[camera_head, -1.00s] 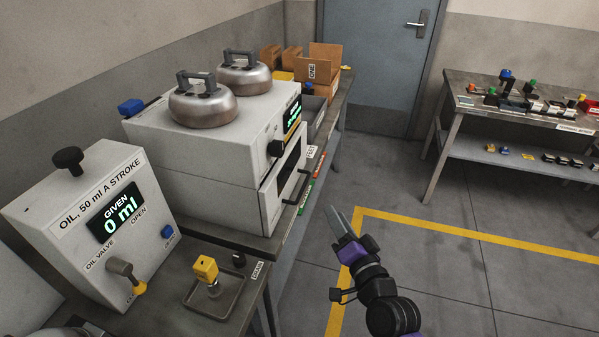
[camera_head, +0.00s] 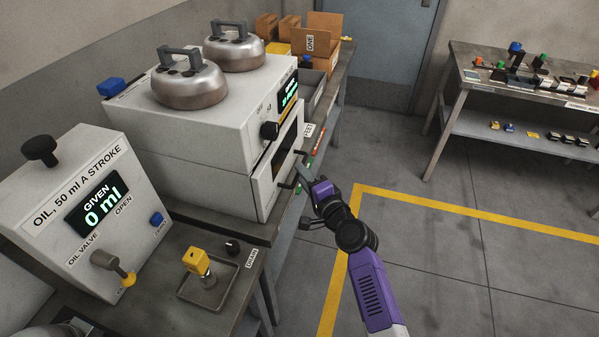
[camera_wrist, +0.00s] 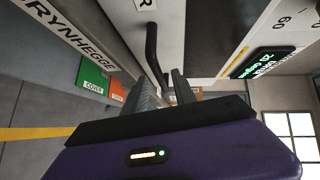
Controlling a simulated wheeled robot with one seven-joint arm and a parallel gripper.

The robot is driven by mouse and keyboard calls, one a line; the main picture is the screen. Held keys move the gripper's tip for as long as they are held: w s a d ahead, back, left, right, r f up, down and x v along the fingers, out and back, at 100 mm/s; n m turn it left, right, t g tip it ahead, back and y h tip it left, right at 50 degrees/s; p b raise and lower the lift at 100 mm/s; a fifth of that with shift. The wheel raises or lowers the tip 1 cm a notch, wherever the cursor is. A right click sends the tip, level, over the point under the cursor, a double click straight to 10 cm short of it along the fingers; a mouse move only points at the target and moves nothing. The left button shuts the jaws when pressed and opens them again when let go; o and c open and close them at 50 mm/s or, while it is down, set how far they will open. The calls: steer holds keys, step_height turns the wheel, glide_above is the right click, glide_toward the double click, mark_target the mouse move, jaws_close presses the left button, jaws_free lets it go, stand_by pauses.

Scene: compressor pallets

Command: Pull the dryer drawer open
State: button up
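The dryer (camera_head: 185,125) is a white box with two silver lidded pots on top. Its drawer front (camera_head: 264,190), with a dark window, is low on its right-hand side and looks closed. A dark bar handle (camera_wrist: 152,50) stands out from the drawer's white face; in the head view it is partly hidden beside my gripper (camera_head: 303,176). My gripper is at the handle. In the wrist view, the fingers (camera_wrist: 163,85) are apart, and the handle's near end lies at the gap between their tips. I cannot tell whether either finger touches it.
The oil dispenser (camera_head: 75,215) reads 0 ml at the left, beside a drain tray (camera_head: 225,287) with a yellow-topped fitting. Open boxes (camera_head: 318,45) stand behind the dryer. Another table (camera_head: 470,110) with small parts is at the right. Floor between the tables is clear.

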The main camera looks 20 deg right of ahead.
steer(key=shift+w+a+f, duration=0.15)
steer(key=shift+w, duration=1.2)
steer(key=shift+c, duration=0.2)
jaws_close()
stand_by(0.3)
